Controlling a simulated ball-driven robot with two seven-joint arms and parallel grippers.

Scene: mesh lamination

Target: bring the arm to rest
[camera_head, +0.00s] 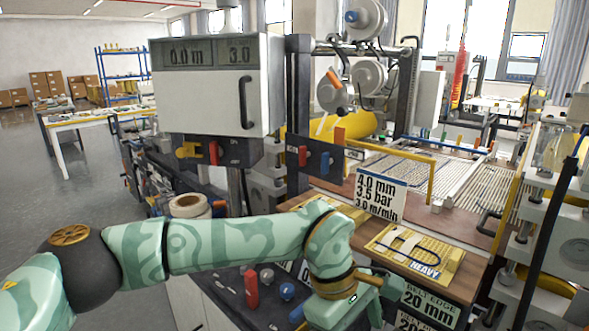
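My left arm, in green patterned covering, reaches in from the left edge across the front of the workbench. Its wrist bends down at the lower middle, and my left gripper (352,308) is at the bottom of the picture, by the bench's front edge. The fingertips are hard to make out, so I cannot see whether it is open or holds anything. My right arm and gripper do not show.
A white control box (212,85) stands behind. A tape roll (188,205), red bottle (251,288) and blue-topped item (287,291) are close to my arm.

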